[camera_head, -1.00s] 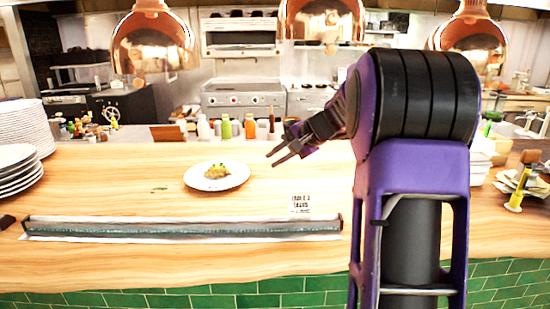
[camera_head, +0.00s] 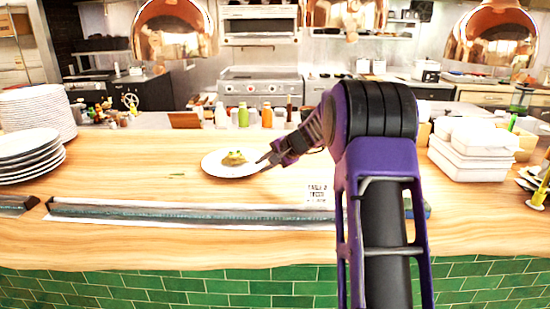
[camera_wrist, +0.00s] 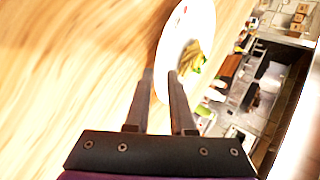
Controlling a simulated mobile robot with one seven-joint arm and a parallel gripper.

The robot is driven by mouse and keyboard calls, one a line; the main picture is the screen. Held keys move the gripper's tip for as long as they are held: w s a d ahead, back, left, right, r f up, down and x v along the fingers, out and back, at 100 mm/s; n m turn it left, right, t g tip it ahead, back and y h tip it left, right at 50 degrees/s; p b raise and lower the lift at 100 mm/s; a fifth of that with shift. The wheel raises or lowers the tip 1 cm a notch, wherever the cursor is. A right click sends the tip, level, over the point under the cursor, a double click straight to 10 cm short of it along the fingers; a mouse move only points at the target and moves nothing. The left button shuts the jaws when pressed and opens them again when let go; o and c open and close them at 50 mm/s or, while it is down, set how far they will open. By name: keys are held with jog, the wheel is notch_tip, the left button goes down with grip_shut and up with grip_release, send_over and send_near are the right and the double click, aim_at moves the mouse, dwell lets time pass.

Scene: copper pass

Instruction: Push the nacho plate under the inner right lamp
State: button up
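The nacho plate is a round white plate (camera_head: 212,164) with a small pile of yellow-green food (camera_head: 235,158). It lies flat on the wooden counter, left of centre in the head view. In the wrist view the plate (camera_wrist: 180,25) shows upper centre, partly behind a finger. My gripper (camera_head: 264,163) is at the plate's right edge; I cannot tell whether it touches. In the wrist view the fingers (camera_wrist: 160,76) are apart with nothing held between them. Three copper lamps hang above: left (camera_head: 175,30), middle (camera_head: 345,14), right (camera_head: 492,38). The plate is between the left and middle lamps.
A long dark bar on a white strip (camera_head: 190,213) lies along the counter's front, with a printed card (camera_head: 320,192) near its right part. Plate stacks (camera_head: 28,155) stand left; white containers (camera_head: 470,155) stand right. Bottles (camera_head: 243,116) line the back. Counter left of the plate is mostly clear.

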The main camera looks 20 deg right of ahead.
aim_at(256, 170)
jog(key=shift+x, duration=1.65)
grip_shut()
